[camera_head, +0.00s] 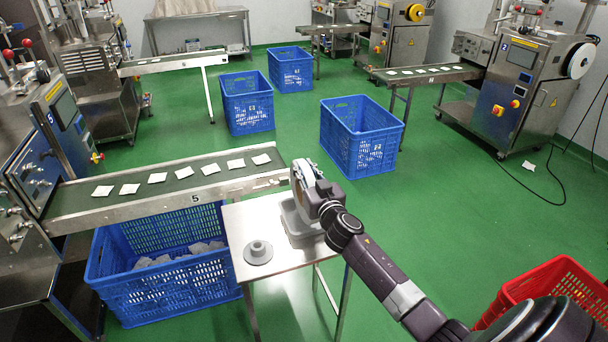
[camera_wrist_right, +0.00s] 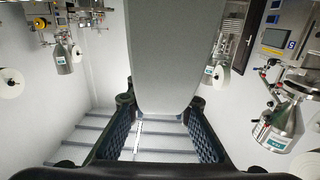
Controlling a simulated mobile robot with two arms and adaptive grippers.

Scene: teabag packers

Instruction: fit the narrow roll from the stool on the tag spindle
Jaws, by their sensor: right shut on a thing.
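My right gripper (camera_head: 306,186) is above the back right of the steel stool (camera_head: 238,228). It is shut on a pale narrow roll (camera_head: 298,188), seen nearly edge-on in the head view and partly hidden by the gripper. In the right wrist view the roll (camera_wrist_right: 168,60) is a broad light-grey slab between the two dark ribbed fingers (camera_wrist_right: 160,135). The roll looks upright; whether it touches the grey tray below cannot be told. I cannot make out the tag spindle for certain. My left gripper is not in view.
On the stool are a grey tray (camera_head: 291,224) and a grey flanged hub (camera_head: 258,251). A conveyor (camera_head: 140,203) with several teabags runs from machine 5 (camera_head: 62,118). Blue crates (camera_head: 362,136) stand behind, and a red crate (camera_head: 562,279) is at lower right. Green floor is open at right.

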